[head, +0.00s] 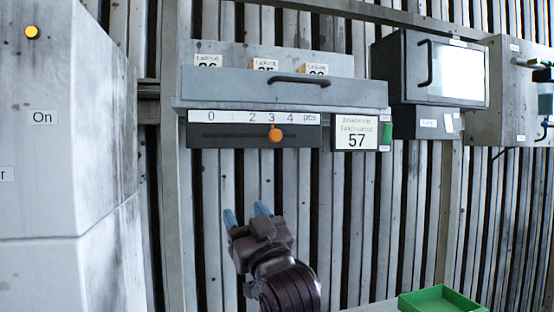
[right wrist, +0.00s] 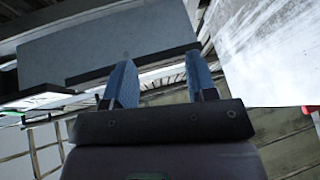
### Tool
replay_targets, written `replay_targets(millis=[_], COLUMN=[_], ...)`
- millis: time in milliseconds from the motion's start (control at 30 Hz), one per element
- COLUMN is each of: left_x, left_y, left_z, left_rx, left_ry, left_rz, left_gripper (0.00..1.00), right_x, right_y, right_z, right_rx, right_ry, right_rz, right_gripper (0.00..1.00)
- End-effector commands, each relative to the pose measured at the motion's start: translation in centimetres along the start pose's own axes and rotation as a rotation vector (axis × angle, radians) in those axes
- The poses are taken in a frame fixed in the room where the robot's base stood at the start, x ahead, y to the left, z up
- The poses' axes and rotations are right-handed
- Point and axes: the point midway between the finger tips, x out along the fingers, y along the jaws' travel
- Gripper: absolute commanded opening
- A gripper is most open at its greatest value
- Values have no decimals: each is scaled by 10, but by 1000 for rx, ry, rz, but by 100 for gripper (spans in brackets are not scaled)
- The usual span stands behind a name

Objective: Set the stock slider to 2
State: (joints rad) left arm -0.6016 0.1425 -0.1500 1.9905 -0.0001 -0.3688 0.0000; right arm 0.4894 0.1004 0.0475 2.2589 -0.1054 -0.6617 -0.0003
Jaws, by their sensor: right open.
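The stock slider (head: 254,134) is a dark panel with a horizontal slot and a white scale strip reading 0, 2, 3, 4 and pcs. Its round orange knob (head: 275,134) sits under the 3, right of the 2. My right gripper (head: 246,214) is below the panel and slightly left of the knob, apart from it. Its two blue fingers point up and are open with nothing between them. In the right wrist view the open fingers (right wrist: 161,82) show against a grey surface; I cannot make out the knob there. My left gripper is not in view.
A grey drawer (head: 230,91) with a dark handle is just above the slider. A sign (head: 356,132) reading 57 is to its right. A grey cabinet (head: 62,130) marked On stands at left. A green tray (head: 440,301) is at lower right.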

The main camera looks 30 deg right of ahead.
Motion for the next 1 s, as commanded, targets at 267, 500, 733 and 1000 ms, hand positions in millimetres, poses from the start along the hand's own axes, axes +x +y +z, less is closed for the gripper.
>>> replay_targets(millis=[267,500,733,1000], left_x=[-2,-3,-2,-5], left_y=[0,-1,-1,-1], left_z=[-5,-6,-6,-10], left_rx=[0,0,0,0], left_ry=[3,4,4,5], left_rz=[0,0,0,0], left_gripper=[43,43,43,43], right_x=[8,-12,-28,-27], right_y=[25,52,64,65], right_z=[-112,-147,-134,-124], right_rx=[15,37,45,50], right_ry=[109,66,-58,-127], right_rz=[86,174,224,228], right_gripper=[52,52,52,52])
